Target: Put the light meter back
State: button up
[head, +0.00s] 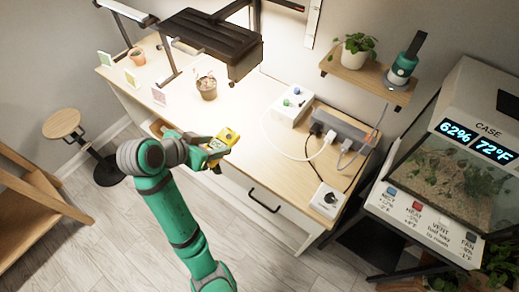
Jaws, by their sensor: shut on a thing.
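A yellow handheld device that looks like the light meter (229,135) is held at the end of my green arm, above the front edge of the wooden bench (262,152). A pale face or panel shows on its near side. My gripper (215,149) is shut on it; the fingers are small and partly hidden by the wrist and the device. The device appears raised and tilted, and I cannot tell its exact height over the bench. Part of an open drawer (158,127) shows behind my arm at the bench front; its inside is mostly hidden.
A potted plant (207,88) stands under a black grow lamp (212,42). A white box with knobs (291,105), a power strip with cables and a dial timer (327,198) crowd the right end. A wall shelf (366,80), a terrarium (450,170) and a stool (62,125) stand around.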

aim_at(229, 145)
jog(key=shift+s+d+f, duration=0.1)
jog(key=shift+d+f, duration=0.35)
jog(key=shift+d, duration=0.3)
jog(key=shift+w+d+f, duration=0.25)
jog(key=shift+d+f, duration=0.05)
jog(key=shift+d, duration=0.3)
jog(key=shift+w+d+f, duration=0.25)
jog(key=shift+d, duration=0.35)
jog(key=w+d+f, duration=0.1)
jog(key=d+f, duration=0.1)
jog(key=w+d+f, duration=0.1)
jog(key=d+f, duration=0.1)
jog(key=d, duration=0.1)
jog(key=w+d+f, duration=0.1)
jog(key=d+f, duration=0.1)
jog(key=f, duration=0.1)
jog(key=shift+w+d+f, duration=0.1)
jog(key=shift+w+d, duration=0.05)
jog(key=shift+d, duration=0.25)
jog(key=shift+w+d+f, duration=0.1)
jog(key=shift+d+f, duration=0.05)
jog(key=shift+f, duration=0.75)
jog(key=shift+d+f, duration=0.1)
jog(key=shift+f, duration=0.8)
jog(key=shift+f, duration=0.1)
jog(key=o, duration=1.3)
jog(key=shift+c, duration=0.2)
